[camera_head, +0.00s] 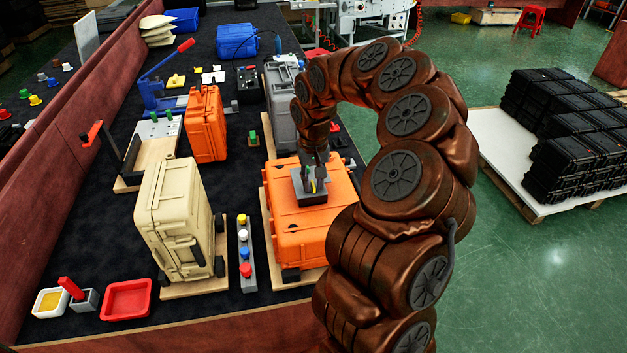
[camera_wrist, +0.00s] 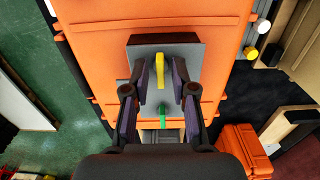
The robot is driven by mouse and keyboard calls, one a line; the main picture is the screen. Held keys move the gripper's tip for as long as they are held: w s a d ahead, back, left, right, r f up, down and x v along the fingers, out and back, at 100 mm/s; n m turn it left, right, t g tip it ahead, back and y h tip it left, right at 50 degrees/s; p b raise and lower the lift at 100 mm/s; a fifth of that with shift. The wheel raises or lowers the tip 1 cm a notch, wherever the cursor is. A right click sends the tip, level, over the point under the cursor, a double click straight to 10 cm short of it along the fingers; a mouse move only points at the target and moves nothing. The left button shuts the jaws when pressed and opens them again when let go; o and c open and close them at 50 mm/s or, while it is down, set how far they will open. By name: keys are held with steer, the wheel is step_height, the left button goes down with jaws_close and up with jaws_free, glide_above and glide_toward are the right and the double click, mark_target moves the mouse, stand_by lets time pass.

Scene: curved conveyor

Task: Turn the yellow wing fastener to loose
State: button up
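The yellow wing fastener (camera_wrist: 159,70) stands on a grey plate (camera_wrist: 172,53) with a dark edge, on top of an orange case (camera_wrist: 90,45). A green wing fastener (camera_wrist: 163,116) is on the same plate, nearer my wrist. My gripper (camera_wrist: 160,73) is open, its two dark fingers on either side of the yellow fastener with a gap on both sides. How far the fingertips are above the plate is hard to tell. In the head view my gripper (camera_head: 313,188) points down over the plate (camera_head: 309,199) on the orange case (camera_head: 300,241), largely hiding the yellow fastener.
A beige case (camera_head: 175,215) stands left of the orange case, with a strip of coloured knobs (camera_head: 245,255) between them. A grey case (camera_head: 280,105) and an upright orange case (camera_head: 205,125) stand farther back. A red tray (camera_head: 127,299) lies front left.

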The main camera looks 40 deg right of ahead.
jaws_close()
steer(key=shift+f+n+b, duration=0.1)
steer(key=shift+n+b, duration=0.3)
steer(key=shift+b, duration=0.05)
steer(key=n+b, duration=0.2)
steer(key=shift+n, duration=0.4)
steer(key=n+b, duration=0.1)
steer(key=n, duration=0.3)
steer(key=shift+n+b, duration=0.3)
steer(key=shift+b, duration=0.05)
steer(key=n, duration=0.4)
steer(key=shift+n+b, duration=0.3)
steer(key=n, duration=0.5)
